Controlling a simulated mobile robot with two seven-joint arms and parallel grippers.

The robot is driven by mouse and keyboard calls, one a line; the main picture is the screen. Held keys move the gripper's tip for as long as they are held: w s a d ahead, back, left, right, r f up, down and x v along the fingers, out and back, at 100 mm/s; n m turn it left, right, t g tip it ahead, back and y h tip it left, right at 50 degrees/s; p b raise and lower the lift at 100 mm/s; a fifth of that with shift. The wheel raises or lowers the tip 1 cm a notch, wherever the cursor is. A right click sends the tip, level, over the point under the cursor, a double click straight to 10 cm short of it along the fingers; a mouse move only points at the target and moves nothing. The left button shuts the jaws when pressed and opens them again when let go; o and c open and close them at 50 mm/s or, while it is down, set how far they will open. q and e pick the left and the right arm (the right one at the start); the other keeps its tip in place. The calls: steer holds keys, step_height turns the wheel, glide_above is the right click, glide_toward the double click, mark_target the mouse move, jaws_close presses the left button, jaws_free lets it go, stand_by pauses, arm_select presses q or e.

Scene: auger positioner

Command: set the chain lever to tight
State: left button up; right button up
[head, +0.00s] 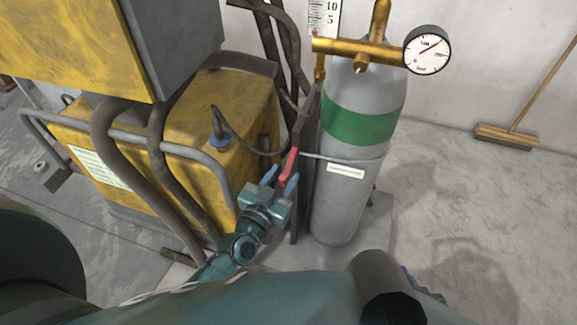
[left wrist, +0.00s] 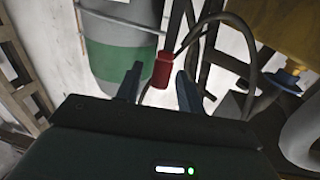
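The red chain lever (head: 288,166) stands beside the grey cylinder, at the dark upright plate, in the head view. Its red end also shows in the left wrist view (left wrist: 162,70). A thin chain or band (head: 340,160) runs around the grey cylinder (head: 338,196) with its green stripe. My left gripper (head: 280,181) is at the lever with its fingers apart. In the left wrist view the red end lies between the two fingertips (left wrist: 157,84), with gaps visible on both sides. My right gripper is not seen in the head view.
A yellow machine (head: 215,110) with grey rails and hoses stands left of the cylinder. A brass valve with a round gauge (head: 427,50) tops the cylinder. A broom (head: 507,136) leans at the right wall. The floor right of the cylinder is clear.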

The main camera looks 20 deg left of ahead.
arm_select(q)
steer(key=shift+w, duration=0.2)
steer(key=shift+s, duration=0.1)
steer(key=shift+c, duration=0.6)
jaws_close()
